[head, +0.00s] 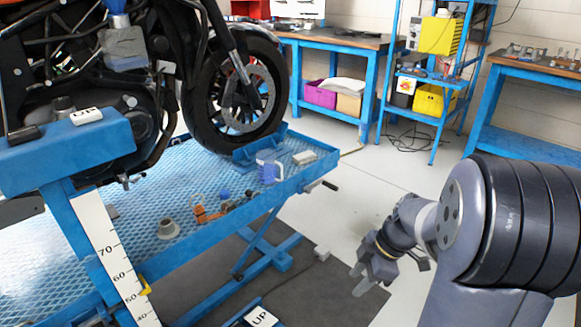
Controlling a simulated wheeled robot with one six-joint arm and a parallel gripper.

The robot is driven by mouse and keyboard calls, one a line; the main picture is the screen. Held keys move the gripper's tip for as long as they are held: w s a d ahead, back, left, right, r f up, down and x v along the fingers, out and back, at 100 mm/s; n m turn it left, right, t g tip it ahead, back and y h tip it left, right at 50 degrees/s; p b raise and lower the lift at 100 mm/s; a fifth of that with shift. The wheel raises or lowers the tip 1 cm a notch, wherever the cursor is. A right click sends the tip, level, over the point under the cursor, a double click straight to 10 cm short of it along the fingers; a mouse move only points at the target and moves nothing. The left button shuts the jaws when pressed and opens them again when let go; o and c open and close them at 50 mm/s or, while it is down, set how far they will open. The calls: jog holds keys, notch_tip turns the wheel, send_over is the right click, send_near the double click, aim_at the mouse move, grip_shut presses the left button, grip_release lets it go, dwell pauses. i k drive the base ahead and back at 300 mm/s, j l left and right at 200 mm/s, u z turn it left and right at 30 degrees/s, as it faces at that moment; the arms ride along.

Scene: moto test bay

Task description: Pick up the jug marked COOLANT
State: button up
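A small blue jug-shaped thing with a white part (269,172) stands on the blue lift table (225,222), near its right end. It may be the coolant jug, but no marking can be read at this size. My gripper (358,281) is at the lower middle right, beyond the table's right edge and over the floor. Its fingers point down and left, look spread apart, and hold nothing. It is well apart from the jug-shaped thing.
A motorcycle (130,80) stands on the lift table. Small orange and blue parts (212,212), a grey funnel-like piece (168,229) and a pale block (303,158) lie on it. A crank handle (325,185) sticks out at right. Blue workbenches and a shelf (398,75) stand behind.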

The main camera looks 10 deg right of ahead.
aim_at(268, 162)
jog(key=i+l+z, duration=0.25)
jog(key=z, duration=0.15)
jog(key=i+l+z, duration=0.1)
jog(key=i+z, duration=0.3)
jog(key=i+l+z, duration=0.1)
jog(key=z, duration=0.25)
jog(key=i+u, duration=0.15)
jog(key=i, duration=0.2)
jog(key=i+l+u, duration=0.2)
jog(key=i, duration=0.15)
jog(key=i+j+u, duration=0.15)
jog(key=u, duration=0.3)
jog(key=i+u, duration=0.2)
jog(key=u, duration=0.2)
jog(key=i+u, duration=0.25)
jog(key=u, duration=0.2)
jog(key=i+u, duration=0.2)
jog(key=u, duration=0.25)
jog(key=i+u, duration=0.4)
